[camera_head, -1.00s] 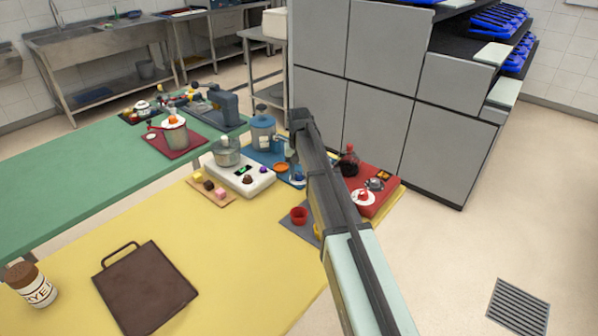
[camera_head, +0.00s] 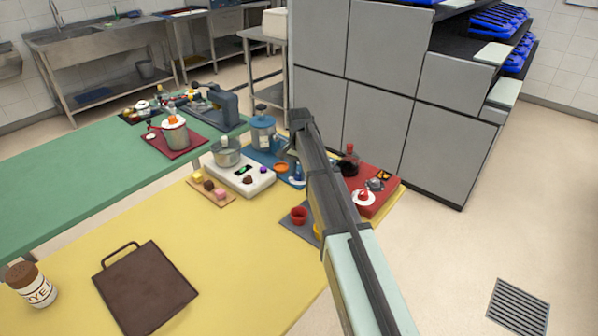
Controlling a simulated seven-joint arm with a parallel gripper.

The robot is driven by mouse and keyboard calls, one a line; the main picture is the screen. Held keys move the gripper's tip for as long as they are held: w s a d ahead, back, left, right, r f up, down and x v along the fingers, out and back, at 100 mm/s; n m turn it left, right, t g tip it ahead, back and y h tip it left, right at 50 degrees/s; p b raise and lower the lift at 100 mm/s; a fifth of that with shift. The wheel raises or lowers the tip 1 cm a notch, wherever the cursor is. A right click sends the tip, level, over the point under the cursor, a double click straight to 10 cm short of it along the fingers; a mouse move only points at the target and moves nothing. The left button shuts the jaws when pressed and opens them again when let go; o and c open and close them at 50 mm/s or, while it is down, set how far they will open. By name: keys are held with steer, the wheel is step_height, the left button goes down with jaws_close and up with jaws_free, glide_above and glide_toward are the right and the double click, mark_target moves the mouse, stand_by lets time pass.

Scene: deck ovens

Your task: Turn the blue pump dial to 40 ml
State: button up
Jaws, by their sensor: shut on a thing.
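The blue pump (camera_head: 262,132) is a blue canister with a dark top, standing on a blue mat at the far end of the yellow table. My gripper (camera_head: 284,152) is just right of the canister, low over the blue mat. It is shut on a small part there, which seems to be the blue pump dial. The dial is hidden by my gripper and is too small to make out, so its setting cannot be read.
A white scale (camera_head: 240,176) with a metal pot (camera_head: 226,153) stands left of my gripper. An orange bowl (camera_head: 281,168) is just below it. A red tray (camera_head: 377,200) with a dark red bottle lies right of my arm.

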mark_target(299, 174)
stand_by(0.4)
steer(key=o, duration=1)
step_height(299, 174, up, 14)
steer(key=shift+f, duration=0.1)
